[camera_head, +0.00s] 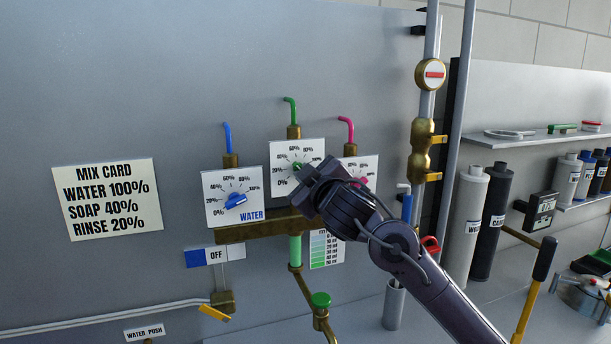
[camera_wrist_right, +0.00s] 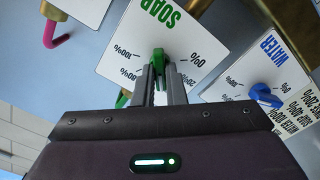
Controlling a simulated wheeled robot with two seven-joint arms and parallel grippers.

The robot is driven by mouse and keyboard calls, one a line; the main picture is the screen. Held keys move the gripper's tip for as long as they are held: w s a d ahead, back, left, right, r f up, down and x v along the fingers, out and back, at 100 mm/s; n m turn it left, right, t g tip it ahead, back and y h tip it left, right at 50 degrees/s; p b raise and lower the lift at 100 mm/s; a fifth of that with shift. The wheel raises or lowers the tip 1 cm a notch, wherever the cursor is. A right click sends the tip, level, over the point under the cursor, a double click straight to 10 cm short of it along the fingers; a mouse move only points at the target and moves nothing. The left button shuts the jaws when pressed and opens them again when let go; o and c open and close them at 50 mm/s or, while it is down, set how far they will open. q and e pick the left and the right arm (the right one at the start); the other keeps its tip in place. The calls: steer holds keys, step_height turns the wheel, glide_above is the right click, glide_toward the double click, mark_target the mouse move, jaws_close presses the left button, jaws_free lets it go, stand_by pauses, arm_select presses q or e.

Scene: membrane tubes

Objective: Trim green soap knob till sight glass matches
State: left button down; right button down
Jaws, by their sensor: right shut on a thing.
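The green soap knob (camera_wrist_right: 157,62) sits on the white SOAP dial plate (camera_wrist_right: 190,40), which also shows in the head view (camera_head: 309,150). My right gripper (camera_head: 302,178) is at this dial, and in the right wrist view my right gripper (camera_wrist_right: 158,75) is shut on the green knob. The knob's exact setting is hidden by the fingers. The sight glass (camera_head: 295,250) is a tube with light green content below the brass manifold. A colour chart (camera_head: 326,250) with green shades stands beside it, partly covered by my arm. My left gripper is not in view.
The blue WATER knob (camera_head: 236,201) is left of the soap dial, and a rinse dial (camera_head: 365,168) is close on its right. The mix card (camera_head: 108,200) reads water 100%, soap 40%, rinse 20%.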

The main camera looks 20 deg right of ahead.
steer(key=c, duration=1.5)
jaws_free()
steer(key=s+b, duration=0.1)
steer(key=s, duration=0.6)
steer(key=shift+s+d, duration=0.1)
steer(key=shift+s, duration=0.3)
